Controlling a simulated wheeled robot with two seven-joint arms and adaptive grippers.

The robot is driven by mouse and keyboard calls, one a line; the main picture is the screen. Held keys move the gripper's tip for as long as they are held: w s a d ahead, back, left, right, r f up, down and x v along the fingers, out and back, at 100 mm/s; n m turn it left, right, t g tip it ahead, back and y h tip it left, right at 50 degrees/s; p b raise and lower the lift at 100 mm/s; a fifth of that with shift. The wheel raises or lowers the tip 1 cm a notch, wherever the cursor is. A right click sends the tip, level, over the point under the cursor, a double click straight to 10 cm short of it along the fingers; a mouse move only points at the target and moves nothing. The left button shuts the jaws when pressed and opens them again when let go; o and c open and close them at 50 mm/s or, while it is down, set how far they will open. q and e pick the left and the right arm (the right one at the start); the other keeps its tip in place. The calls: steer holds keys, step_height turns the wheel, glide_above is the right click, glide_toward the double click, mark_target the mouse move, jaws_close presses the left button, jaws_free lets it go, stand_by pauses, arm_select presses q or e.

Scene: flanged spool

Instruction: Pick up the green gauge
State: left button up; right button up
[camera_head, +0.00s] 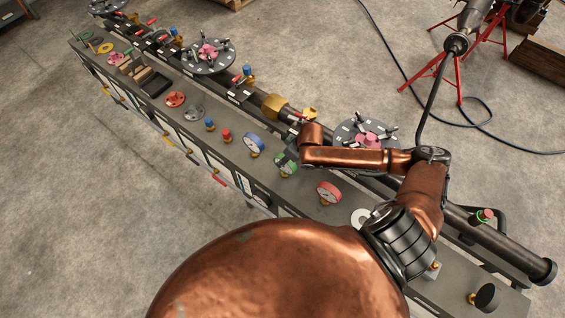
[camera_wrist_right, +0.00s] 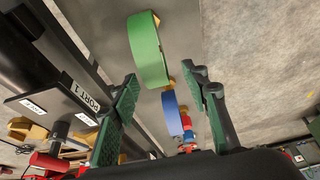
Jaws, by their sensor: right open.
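The green gauge (camera_head: 287,168) stands on the grey bench between the blue gauge (camera_head: 254,142) and the red gauge (camera_head: 329,192). My right arm reaches over the bench from the right, and its gripper (camera_head: 291,154) is at the green gauge, partly hiding it. In the right wrist view, the green gauge (camera_wrist_right: 148,50) shows its green rim edge-on, just beyond the fingertips. My right gripper (camera_wrist_right: 162,78) is open, its green-padded fingers apart and apparently not touching the gauge. The blue gauge (camera_wrist_right: 171,112) lies past it in line. My left gripper is not in view.
Small blue (camera_head: 209,124) and red (camera_head: 226,136) fittings stand left of the gauges. A dark pipe (camera_head: 515,259) runs along the bench's far side, with a round flanged disc (camera_head: 351,130) near my forearm. A "PORT 1" label plate (camera_wrist_right: 62,97) is close beside one finger.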

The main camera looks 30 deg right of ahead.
mark_target(285, 167)
step_height(285, 167, down, 2)
steer(key=shift+b, duration=0.6)
steer(key=x, duration=0.3)
steer(key=shift+w+d+f, duration=0.1)
steer(key=shift+d+f, duration=0.05)
steer(key=shift+d, duration=0.05)
steer(key=x, duration=0.2)
steer(key=shift+w+d+f, duration=0.1)
steer(key=shift+w+f, duration=0.05)
steer(key=shift+f, duration=0.25)
steer(key=shift+w+f, duration=0.1)
steer(key=shift+f, duration=0.45)
steer(key=shift+c, duration=0.3)
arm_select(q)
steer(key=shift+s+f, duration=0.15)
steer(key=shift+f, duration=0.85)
arm_select(e)
jaws_close()
steer(key=shift+w, duration=0.1)
